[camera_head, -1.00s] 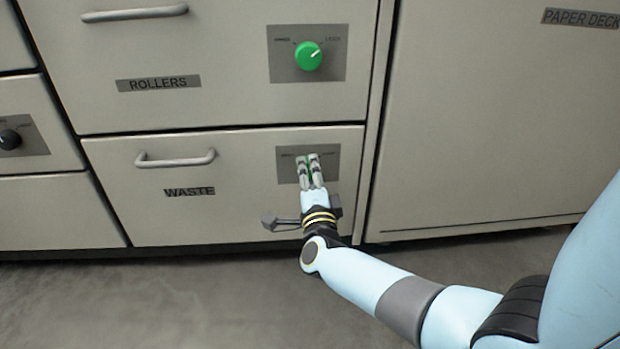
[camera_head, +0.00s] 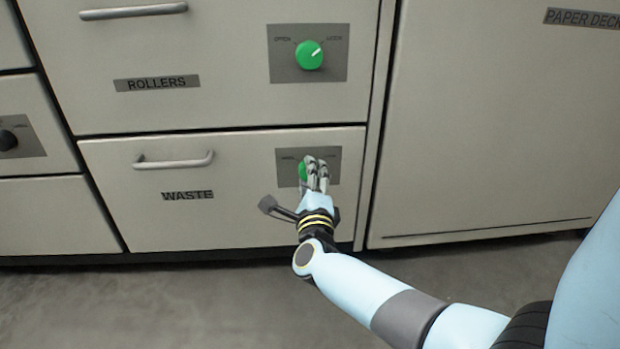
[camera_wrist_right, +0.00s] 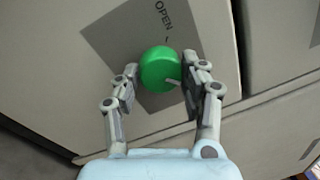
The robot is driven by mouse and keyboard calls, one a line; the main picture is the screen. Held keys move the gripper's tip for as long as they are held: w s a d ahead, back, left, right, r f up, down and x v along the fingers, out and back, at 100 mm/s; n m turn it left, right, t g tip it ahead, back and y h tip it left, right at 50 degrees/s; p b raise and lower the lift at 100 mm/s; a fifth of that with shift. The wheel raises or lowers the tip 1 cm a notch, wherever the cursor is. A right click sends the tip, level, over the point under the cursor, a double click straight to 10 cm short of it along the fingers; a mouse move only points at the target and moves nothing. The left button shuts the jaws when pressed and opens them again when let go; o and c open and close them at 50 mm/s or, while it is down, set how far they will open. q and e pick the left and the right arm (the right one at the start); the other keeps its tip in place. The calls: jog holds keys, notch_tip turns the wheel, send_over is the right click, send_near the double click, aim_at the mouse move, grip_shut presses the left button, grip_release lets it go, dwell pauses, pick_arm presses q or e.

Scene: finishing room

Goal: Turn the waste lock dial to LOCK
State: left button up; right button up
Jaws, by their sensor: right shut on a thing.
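The waste lock dial (camera_head: 302,173) is a green round knob on a grey plate (camera_head: 284,157) on the lower drawer, above right of the WASTE label (camera_head: 188,195). My right gripper (camera_head: 317,168) is shut on it, and its fingers hide much of the knob in the head view. In the wrist view the dial (camera_wrist_right: 160,68) sits between the two fingertips (camera_wrist_right: 161,76). Its white mark points down and right, away from the OPEN label (camera_wrist_right: 164,15), towards the right finger. The LOCK label is hidden there. My left gripper is not in view.
A similar green dial (camera_head: 309,55) is on the ROLLERS drawer above, its mark pointing towards LOCK. The waste drawer's handle (camera_head: 174,161) is left of the plate. A black dial (camera_head: 8,140) is at far left. The PAPER DECK panel (camera_head: 480,130) is at right.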

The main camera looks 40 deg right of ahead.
jog(key=shift+f, duration=0.1)
jog(key=o, duration=1.2)
jog(key=v, duration=1.2)
jog(key=shift+s, duration=0.1)
